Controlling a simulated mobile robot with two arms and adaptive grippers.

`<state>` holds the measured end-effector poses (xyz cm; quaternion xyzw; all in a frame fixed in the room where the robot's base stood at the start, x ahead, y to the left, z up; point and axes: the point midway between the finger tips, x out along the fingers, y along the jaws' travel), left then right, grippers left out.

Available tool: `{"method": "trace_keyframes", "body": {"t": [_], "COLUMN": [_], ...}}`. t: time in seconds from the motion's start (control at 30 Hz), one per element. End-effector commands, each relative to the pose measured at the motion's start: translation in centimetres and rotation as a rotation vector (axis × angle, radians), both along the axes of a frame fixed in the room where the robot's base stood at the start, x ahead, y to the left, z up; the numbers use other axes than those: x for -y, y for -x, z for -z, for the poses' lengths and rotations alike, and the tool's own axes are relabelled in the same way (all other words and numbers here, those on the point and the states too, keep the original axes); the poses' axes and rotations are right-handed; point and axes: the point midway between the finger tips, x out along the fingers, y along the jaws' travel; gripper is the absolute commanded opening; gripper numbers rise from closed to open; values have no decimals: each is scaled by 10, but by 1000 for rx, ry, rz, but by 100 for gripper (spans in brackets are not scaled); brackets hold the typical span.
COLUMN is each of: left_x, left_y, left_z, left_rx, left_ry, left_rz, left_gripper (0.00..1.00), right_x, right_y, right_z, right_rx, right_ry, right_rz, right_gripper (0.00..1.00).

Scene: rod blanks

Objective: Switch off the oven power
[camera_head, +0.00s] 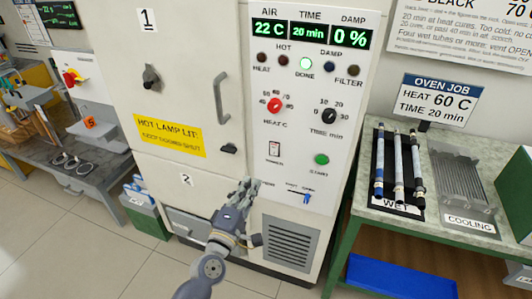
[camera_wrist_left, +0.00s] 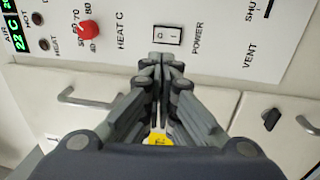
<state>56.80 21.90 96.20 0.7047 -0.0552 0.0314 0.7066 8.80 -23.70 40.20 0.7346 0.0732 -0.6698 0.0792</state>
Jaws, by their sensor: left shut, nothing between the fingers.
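The oven's control panel (camera_head: 296,130) fills the middle of the head view. Which side is pressed in, I cannot tell. My left gripper (camera_head: 247,184) is shut and empty, below and left of the switch in the head view. In the left wrist view its fingertips (camera_wrist_left: 160,60) appear just below the switch, apart from it. My right gripper is not in view.
The red heat knob (camera_head: 274,105), time knob (camera_head: 328,115), green start button (camera_head: 321,159) and blue vent slider (camera_head: 307,198) surround the switch. A door handle (camera_head: 221,98) sticks out at left; a rod table (camera_head: 440,222) stands right.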

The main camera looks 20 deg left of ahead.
Motion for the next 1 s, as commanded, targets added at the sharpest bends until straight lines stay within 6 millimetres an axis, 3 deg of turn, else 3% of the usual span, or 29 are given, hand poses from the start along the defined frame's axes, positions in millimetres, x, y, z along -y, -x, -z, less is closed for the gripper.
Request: {"method": "trace_keyframes", "body": {"t": [0.6, 0.8, 1.0], "left_x": [4, 5, 4], "left_y": [-104, -123, -128], "left_z": [-15, -16, -16], "left_rx": [1, 0, 0], "left_ry": [-2, -1, 0], "left_rz": [1, 1, 0], "left_gripper": [0, 0, 0], "right_x": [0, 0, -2], "right_y": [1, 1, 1], "right_z": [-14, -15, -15], "right_rx": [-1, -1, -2], "right_ry": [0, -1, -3], "right_rz": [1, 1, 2], "right_gripper": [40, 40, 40]}}
